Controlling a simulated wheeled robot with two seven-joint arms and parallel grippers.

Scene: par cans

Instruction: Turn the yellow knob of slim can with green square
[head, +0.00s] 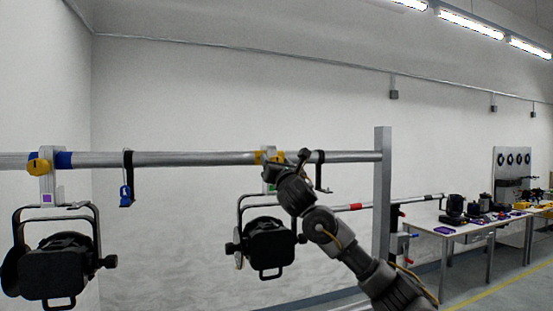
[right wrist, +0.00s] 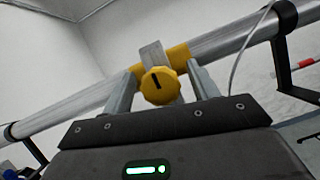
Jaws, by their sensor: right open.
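The slim black can with the green square (head: 270,246) hangs from the silver pipe. The green square (head: 270,187) is partly hidden behind my right arm. Its yellow clamp (head: 265,157) grips the pipe. In the right wrist view, the round yellow knob (right wrist: 159,86) with a dark slot mark faces me. My right gripper (head: 287,160) is open at the clamp. Its two grey fingers stand either side of the knob in the right wrist view, with the knob between them; I cannot tell whether they touch it. My left gripper is not in view.
The silver pipe (head: 195,159) runs across to a grey post (head: 383,200). A black can (head: 66,272) with a purple square and yellow knob hangs at left. Black hooks (head: 127,175) hang beside the cans. A table (head: 450,232) with gear stands far right.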

